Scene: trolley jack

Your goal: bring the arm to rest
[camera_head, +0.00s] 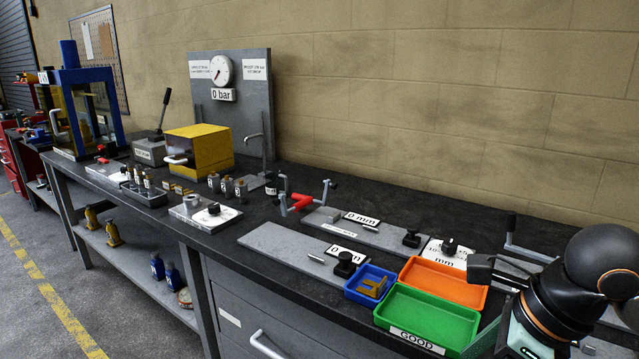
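My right arm comes in at the lower right, with black rounded links and orange rings over the right end of the bench. Its pale lower part and what seems to be the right gripper (503,340) are cut off by the bottom edge. I cannot tell whether its fingers are open or shut, or whether they hold anything. My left arm and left gripper are not in view.
Beside my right arm stand a green tray (404,320) marked GOOD, an orange tray (445,279) and a blue tray (361,294) holding a brownish-yellow piece. A yellow box (199,146) and a gauge panel (245,110) reading 0 bar stand farther left on the dark bench (270,314).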

